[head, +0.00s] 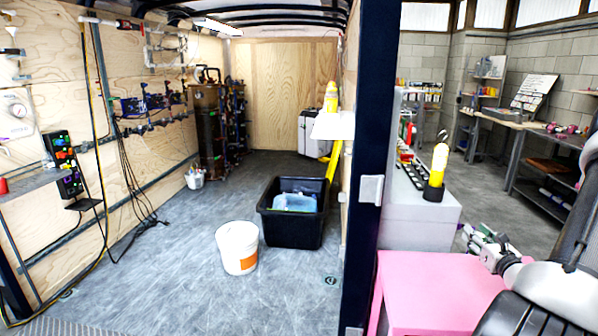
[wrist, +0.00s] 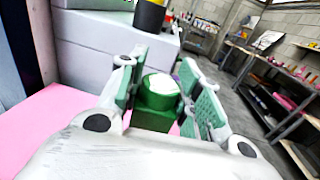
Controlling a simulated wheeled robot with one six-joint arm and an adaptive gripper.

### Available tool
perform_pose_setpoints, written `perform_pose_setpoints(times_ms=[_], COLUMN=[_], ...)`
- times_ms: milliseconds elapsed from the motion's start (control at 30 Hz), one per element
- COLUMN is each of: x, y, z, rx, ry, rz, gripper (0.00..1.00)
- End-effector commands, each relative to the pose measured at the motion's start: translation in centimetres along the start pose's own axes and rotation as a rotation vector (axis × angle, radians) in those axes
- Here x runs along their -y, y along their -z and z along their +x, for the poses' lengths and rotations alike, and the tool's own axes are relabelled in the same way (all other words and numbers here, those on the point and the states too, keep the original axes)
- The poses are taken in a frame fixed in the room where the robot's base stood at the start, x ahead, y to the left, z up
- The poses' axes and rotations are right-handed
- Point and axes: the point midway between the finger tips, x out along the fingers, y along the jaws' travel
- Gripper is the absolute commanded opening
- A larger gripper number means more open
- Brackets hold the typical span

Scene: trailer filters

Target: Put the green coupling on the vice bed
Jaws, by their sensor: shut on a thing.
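My gripper (head: 484,240) is at the right of the head view, above the right part of the pink surface. In the wrist view my gripper (wrist: 161,75) has its two green-padded fingers closed on either side of the green coupling (wrist: 152,118). The coupling has a round, ring-like top with a pale inside and a blockier green part below. It is held clear of the pink surface. In the head view the coupling is too small and covered by the fingers to make out. I cannot pick out the vice bed in either view.
The pink table (head: 430,290) is bare where it shows. A grey cabinet (head: 420,222) behind it bears a yellow-and-black bottle (head: 438,168). Workbenches (head: 535,132) stand at the back right. A dark post (head: 366,150), white bucket (head: 237,247) and black tub (head: 290,232) are leftward.

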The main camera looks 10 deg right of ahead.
Motion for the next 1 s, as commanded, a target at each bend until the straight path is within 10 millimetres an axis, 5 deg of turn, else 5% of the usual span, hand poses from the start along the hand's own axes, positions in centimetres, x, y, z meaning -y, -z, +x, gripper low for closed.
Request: perform_pose_setpoints(times_ms=[167,300,500,600,800,1000], x=[-6.0,-13.3,-24.4,-28.4,-32.6,-33.1], y=[-2.4,-5.0,-8.6,-9.8,-10.8,-10.8], z=[3.0,5.2,6.3,6.2,6.0,5.9], rx=[0.001,0.003,0.003,0.003,0.001,0.0], ry=[-0.04,-0.112,-0.26,-0.331,-0.41,-0.419], rz=[-0.002,-0.002,-0.002,-0.001,0.0,0.0], gripper=[0.07,0.07,0.07,0.07,0.07,0.07])
